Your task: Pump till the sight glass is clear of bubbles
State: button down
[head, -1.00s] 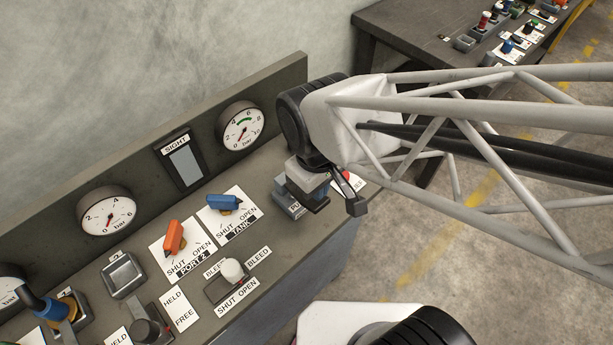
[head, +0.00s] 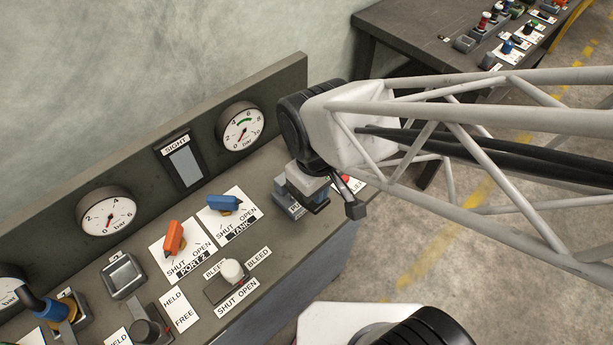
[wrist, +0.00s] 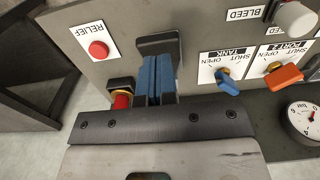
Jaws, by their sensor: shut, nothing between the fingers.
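The sight glass (head: 185,166), under its SIGHT label on the upright back panel, shows a plain blue-grey window in the head view. I cannot make out bubbles at this size. My gripper (wrist: 157,66) is at the right end of the console. In the wrist view its blue fingers are shut together and empty, in front of a dark block (wrist: 158,42). Whether they touch it I cannot tell. A red-capped part with a yellow ring (wrist: 121,99) is beside the fingers, partly hidden by my gripper. My arm hides much of this spot in the head view.
The red RELIEF button (wrist: 98,49) is close to my gripper. The blue TANK handle (head: 223,202), orange PORT 2 handle (head: 175,237) and white BLEED knob (head: 232,271) stand further left. Gauges (head: 241,129) line the back panel. Another bench (head: 405,40) stands behind.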

jog(key=shift+f, duration=3.2)
jog(key=shift+r, duration=4.1)
jog(key=shift+w+d+r+m, duration=0.25)
jog(key=shift+d+r+m, duration=0.1)
jog(key=shift+d, duration=0.15)
jog(key=d+r+m+t, duration=0.1)
jog(key=d+r+m, duration=0.3)
jog(key=d, duration=0.4)
jog(key=d+r+m+t, duration=0.1)
jog(key=d+r+m, duration=0.3)
jog(key=d, duration=0.5)
jog(key=shift+w+r+t, duration=0.3)
jog(key=shift+w+r, duration=0.15)
jog(key=shift+r, duration=0.75)
jog(key=shift+a+m, duration=0.15)
jog(key=shift+m, duration=0.1)
